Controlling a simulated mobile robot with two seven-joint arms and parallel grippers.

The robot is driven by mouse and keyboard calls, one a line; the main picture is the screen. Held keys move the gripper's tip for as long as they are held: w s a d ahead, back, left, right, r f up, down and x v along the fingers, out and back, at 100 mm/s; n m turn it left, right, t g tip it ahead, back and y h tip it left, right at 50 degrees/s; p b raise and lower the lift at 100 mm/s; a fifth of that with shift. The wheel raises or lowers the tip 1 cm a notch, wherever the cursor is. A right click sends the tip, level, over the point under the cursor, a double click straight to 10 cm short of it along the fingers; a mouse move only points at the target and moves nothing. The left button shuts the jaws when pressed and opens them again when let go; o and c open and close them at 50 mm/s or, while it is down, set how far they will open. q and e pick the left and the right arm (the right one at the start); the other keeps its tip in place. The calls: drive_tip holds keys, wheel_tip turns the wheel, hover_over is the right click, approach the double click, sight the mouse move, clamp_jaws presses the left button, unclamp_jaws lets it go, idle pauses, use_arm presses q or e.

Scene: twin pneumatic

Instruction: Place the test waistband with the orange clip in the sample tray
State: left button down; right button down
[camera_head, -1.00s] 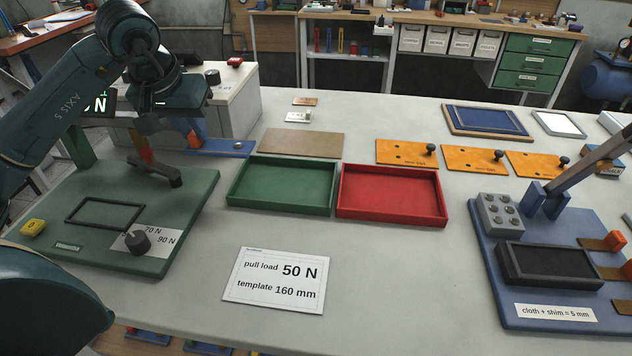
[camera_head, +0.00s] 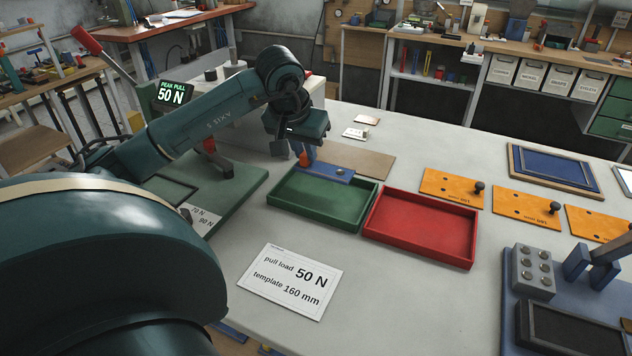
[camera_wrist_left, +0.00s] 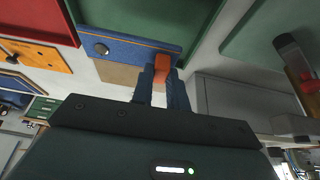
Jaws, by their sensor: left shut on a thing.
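The waistband is a flat dark blue strip (camera_head: 333,173) with a round metal stud and an orange clip (camera_head: 305,160) at its left end. My left gripper (camera_head: 302,154) is shut on it at the clip end. The strip is over the far-left part of the green tray (camera_head: 288,211); I cannot tell its height above the tray. In the left wrist view the strip (camera_wrist_left: 130,47) extends left from the clip (camera_wrist_left: 162,66), with my left gripper's blue fingers (camera_wrist_left: 162,82) around the clip. The green tray's wall (camera_wrist_left: 85,14) shows beyond. My right gripper is out of view.
A red tray (camera_head: 377,233) stands right of the green one. Orange plates with black knobs (camera_head: 452,188) lie farther right. A brown board (camera_head: 372,165) lies behind the green tray. A pull tester (camera_head: 235,180) with a display (camera_head: 176,93) stands left. A card (camera_head: 291,281) lies in front.

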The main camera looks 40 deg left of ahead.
sight(303, 167)
use_arm(q)
wheel_tip(303, 167, down, 6)
drive_tip(key=shift+f, duration=0.1)
idle(0.4)
drive_tip(key=shift+f, duration=0.15)
drive_tip(key=c, duration=1.4)
unclamp_jaws()
